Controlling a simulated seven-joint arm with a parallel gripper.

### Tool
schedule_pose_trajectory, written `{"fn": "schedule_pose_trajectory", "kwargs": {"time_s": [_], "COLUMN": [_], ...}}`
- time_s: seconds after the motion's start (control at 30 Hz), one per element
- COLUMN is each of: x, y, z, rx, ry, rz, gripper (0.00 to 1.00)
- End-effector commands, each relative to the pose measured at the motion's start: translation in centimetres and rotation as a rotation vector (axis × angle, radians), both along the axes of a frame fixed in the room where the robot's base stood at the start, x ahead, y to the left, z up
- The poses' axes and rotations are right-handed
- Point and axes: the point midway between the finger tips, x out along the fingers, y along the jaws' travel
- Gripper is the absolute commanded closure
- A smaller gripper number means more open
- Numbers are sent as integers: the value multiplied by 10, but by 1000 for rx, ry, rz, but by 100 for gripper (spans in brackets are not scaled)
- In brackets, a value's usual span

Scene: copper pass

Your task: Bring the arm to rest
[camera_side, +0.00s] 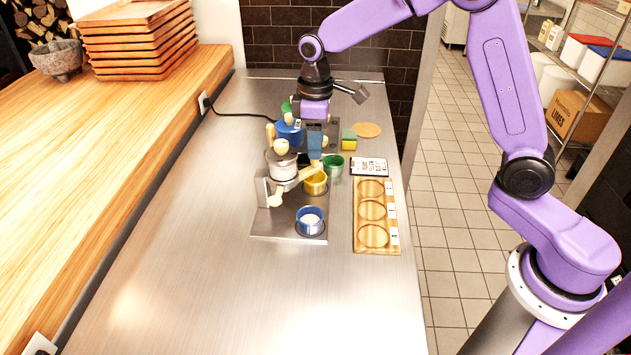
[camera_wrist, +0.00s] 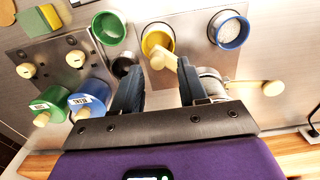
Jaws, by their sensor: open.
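My gripper shows in the side view (camera_side: 315,143) above the steel counter (camera_side: 200,260), pointing down among the copper-pass items. In the wrist view my gripper (camera_wrist: 158,82) is open, its two dark fingers apart. A pale wooden handle (camera_wrist: 164,59) shows between the fingertips, over part of a yellow cup (camera_wrist: 153,36). I see nothing clamped by the fingers; contact with the handle cannot be told. The yellow cup (camera_side: 316,184) also shows in the side view, just in front of the gripper. My arm is bent and reaches in from the right.
Near the gripper stand a green cup (camera_side: 333,166), a blue cup with white contents (camera_side: 310,222), a metal pot (camera_side: 281,168) and a blue canister (camera_side: 289,132). A wooden tray (camera_side: 358,214) with three round recesses lies right. The counter's front is clear.

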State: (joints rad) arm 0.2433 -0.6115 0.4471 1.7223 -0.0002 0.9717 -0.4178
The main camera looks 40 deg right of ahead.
Motion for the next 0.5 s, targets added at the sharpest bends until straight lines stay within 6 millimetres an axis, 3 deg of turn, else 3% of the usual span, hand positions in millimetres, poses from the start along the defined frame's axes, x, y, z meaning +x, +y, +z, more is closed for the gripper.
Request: {"fn": "schedule_pose_trajectory", "kwargs": {"time_s": [0.3,0.5], "x": [0,0], "y": [0,0], "z": [21,23], "rx": [0,0], "ry": [-1,1], "rz": [-1,-1], "gripper": [57,57]}}
